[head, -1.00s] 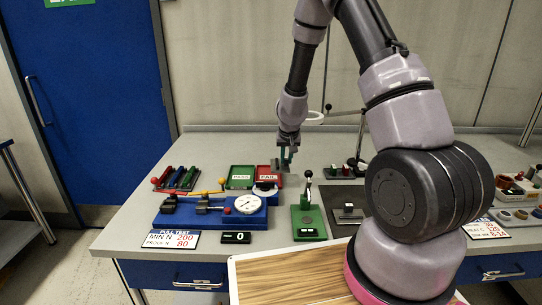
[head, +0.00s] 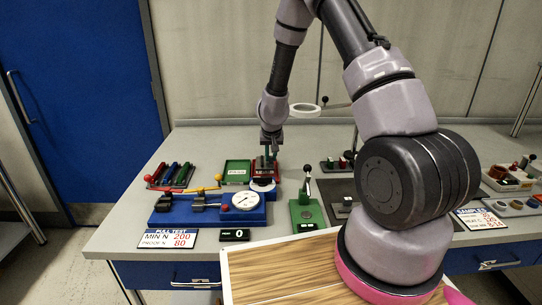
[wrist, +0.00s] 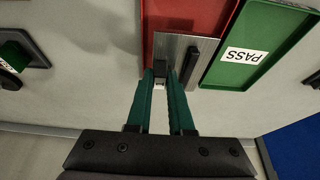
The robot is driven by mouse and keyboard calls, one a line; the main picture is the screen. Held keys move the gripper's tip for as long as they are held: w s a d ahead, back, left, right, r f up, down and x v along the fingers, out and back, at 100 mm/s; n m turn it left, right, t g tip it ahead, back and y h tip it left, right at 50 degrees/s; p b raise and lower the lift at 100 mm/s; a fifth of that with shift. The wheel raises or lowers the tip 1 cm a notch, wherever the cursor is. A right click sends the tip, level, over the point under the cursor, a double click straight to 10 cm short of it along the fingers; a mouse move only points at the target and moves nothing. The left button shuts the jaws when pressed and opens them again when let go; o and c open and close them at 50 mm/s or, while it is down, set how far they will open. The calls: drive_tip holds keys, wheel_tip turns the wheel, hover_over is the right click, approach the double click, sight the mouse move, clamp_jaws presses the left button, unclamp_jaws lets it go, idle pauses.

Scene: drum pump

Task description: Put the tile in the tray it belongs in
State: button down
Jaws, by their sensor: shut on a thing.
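My gripper (wrist: 160,76) is shut on the tile (wrist: 203,47), a flat grey metal plate with a black bar on it. In the wrist view the tile lies over the near part of the red tray (wrist: 180,14), its right side against or over the edge of the green PASS tray (wrist: 255,42). I cannot tell whether it touches the red tray's floor. In the head view my gripper (head: 269,150) is down over the red tray (head: 258,178), at the right of the green PASS tray (head: 236,172). The arm hides part of the red tray and its label.
A blue pull-test rig with a dial (head: 245,199) stands in front of the trays. A green lever stand (head: 307,213) is to the right. A rack of coloured handles (head: 172,175) is at the left. A ring on an arm (head: 305,107) stands behind on the right.

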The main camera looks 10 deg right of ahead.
sight(272, 160)
drive_tip(key=shift+f, duration=0.1)
idle(0.6)
drive_tip(key=shift+f, duration=0.45)
drive_tip(key=shift+f, duration=1.15)
idle(1.4)
drive_tip(key=c, duration=0.7)
unclamp_jaws()
drive_tip(key=shift+o, duration=1.3)
drive_tip(key=shift+s+d, duration=0.1)
drive_tip(key=shift+d, duration=0.05)
